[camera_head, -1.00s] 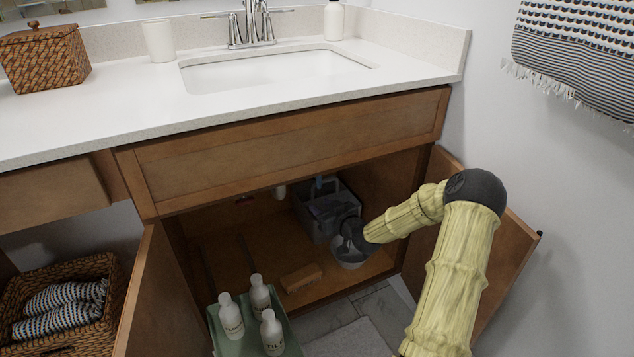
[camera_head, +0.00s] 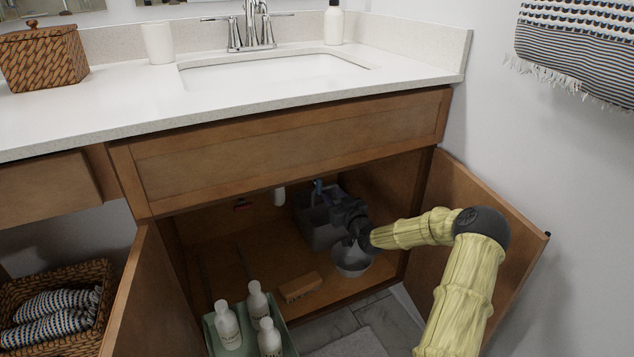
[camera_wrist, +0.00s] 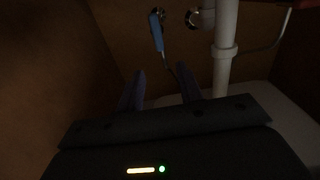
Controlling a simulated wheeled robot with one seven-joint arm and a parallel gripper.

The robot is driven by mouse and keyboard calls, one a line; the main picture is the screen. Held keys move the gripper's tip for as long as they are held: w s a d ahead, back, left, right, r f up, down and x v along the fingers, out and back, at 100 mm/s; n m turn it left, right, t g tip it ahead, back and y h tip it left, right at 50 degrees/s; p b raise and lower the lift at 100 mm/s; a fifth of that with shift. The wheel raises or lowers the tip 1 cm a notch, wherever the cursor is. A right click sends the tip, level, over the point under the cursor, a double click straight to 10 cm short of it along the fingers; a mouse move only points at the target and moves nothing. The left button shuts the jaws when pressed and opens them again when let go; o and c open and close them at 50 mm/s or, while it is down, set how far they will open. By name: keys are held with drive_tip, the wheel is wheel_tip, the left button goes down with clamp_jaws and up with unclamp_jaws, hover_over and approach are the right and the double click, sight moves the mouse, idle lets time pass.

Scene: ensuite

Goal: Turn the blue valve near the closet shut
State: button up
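The blue valve (camera_head: 318,186) is at the back of the open cabinet under the sink. In the wrist view its long blue lever (camera_wrist: 156,32) hangs downward, slightly tilted, from a round metal fitting on the back wall. My gripper (camera_wrist: 160,70) points toward it, with its two dark fingers apart and nothing visible between them. The lever appears just beyond the fingertips, in line with the gap; I see no clear contact. In the head view my dark gripper (camera_head: 334,198) is inside the cabinet, above a grey caddy, and its fingers are hard to make out.
A white drain pipe (camera_wrist: 226,50) runs down right of the lever. The grey caddy (camera_head: 322,236), a grey bowl (camera_head: 352,268) and a wooden brush (camera_head: 300,287) sit on the cabinet floor. A green tray (camera_head: 221,346) holds white bottles. Both doors stand open.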

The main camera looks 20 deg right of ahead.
sight(320, 181)
drive_tip(key=w+b, duration=0.1)
drive_tip(key=w, duration=0.3)
drive_tip(key=w+b, duration=0.2)
drive_tip(key=w, duration=0.1)
drive_tip(key=w+b, duration=0.2)
drive_tip(key=w, duration=0.2)
drive_tip(key=shift+w+a+f, duration=0.15)
drive_tip(key=shift+w+a, duration=0.1)
drive_tip(key=shift+w, duration=0.1)
drive_tip(key=shift+w+b, duration=0.35)
drive_tip(key=shift+w, duration=0.25)
drive_tip(key=shift+c, duration=0.3)
clamp_jaws()
